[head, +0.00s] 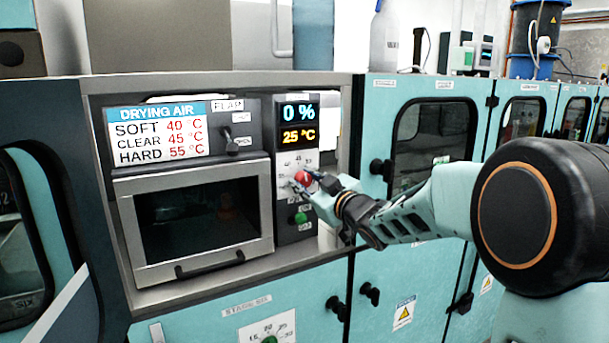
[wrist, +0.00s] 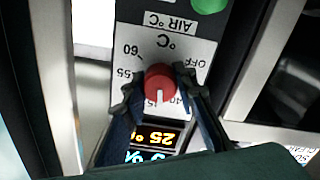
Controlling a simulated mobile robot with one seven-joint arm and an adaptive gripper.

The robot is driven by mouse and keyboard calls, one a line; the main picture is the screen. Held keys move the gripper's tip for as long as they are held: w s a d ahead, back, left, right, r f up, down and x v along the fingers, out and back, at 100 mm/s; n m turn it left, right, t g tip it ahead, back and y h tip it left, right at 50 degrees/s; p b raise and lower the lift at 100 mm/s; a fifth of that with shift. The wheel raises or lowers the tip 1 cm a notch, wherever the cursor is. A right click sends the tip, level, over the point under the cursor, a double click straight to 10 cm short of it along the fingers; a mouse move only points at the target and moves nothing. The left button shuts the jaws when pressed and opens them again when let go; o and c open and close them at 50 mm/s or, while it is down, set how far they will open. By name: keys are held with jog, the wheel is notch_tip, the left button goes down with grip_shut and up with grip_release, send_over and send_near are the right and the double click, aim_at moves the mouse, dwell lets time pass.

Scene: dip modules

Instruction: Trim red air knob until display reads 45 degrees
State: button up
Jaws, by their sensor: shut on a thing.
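The red air knob (head: 303,178) sits on the white dial plate of the dark control panel; it also shows in the wrist view (wrist: 160,80). My gripper (head: 310,184) is shut on the knob, with one finger on each side of it in the wrist view (wrist: 157,88). The knob's white pointer line faces down in the wrist view, toward the display side, close to a partly hidden mark beside the 40. The orange temperature display (head: 298,135) reads 25 °C, upside down in the wrist view (wrist: 155,137). My fingers hide some dial marks.
The blue display (head: 297,112) above reads 0 %. A green knob (head: 301,218) is just below the red one. A chart (head: 157,135) lists SOFT 40, CLEAR 45, HARD 55 °C. A framed door (head: 195,220) with a handle is left of the panel.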

jog(key=shift+m+p, duration=0.45)
jog(key=shift+m, duration=0.55)
jog(key=o, duration=1.2)
jog(key=shift+c, duration=0.2)
jog(key=v, duration=1.2)
